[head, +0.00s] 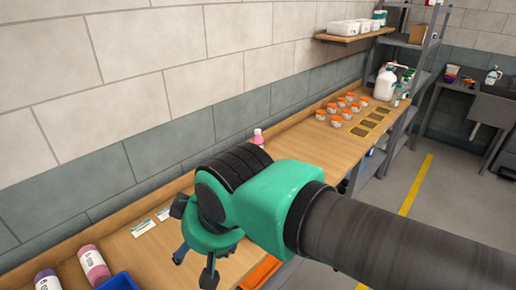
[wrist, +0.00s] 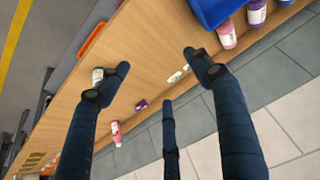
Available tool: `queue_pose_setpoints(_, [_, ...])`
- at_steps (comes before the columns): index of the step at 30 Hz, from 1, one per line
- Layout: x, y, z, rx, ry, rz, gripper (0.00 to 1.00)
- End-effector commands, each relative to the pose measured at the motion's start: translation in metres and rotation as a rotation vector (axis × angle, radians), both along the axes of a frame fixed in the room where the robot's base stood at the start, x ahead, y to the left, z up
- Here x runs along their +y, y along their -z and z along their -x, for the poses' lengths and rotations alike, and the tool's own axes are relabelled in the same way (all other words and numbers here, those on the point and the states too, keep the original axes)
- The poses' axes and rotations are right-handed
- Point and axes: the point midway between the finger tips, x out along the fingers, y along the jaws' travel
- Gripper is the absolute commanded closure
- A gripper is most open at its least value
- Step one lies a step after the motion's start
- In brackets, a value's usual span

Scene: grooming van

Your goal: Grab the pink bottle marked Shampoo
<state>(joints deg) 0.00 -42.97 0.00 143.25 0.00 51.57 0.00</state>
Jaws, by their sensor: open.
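A pink bottle (head: 95,264) with a white label lies or stands at the lower left of the bench in the head view. A pink bottle also shows in the wrist view (wrist: 227,35), beside a blue bin. A second, smaller pink bottle (head: 258,137) stands farther along the bench, partly behind my arm; a pink bottle also shows low in the wrist view (wrist: 116,133). The label words are too small to read. My gripper (head: 195,266) is open and empty above the bench, between the two pink bottles. Its spread fingers show in the wrist view (wrist: 158,72).
A purple bottle (head: 47,280) and a blue bin (head: 118,281) flank the near pink bottle. White cards (head: 143,228), an orange tray (head: 260,272) and several orange-lidded jars (head: 340,105) are on the bench. A wall runs along its back edge.

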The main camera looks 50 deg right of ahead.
Motion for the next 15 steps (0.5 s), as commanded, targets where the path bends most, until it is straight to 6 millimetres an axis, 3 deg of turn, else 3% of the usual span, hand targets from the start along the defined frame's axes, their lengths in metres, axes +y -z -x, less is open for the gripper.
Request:
queue_pose_setpoints(8, [-0.003, -0.008, -0.007, 0.005, 0.002, 0.004, 0.35])
queue_pose_setpoints(15, [-0.015, -0.035, -0.037, 0.032, 0.01, 0.017, 0.35])
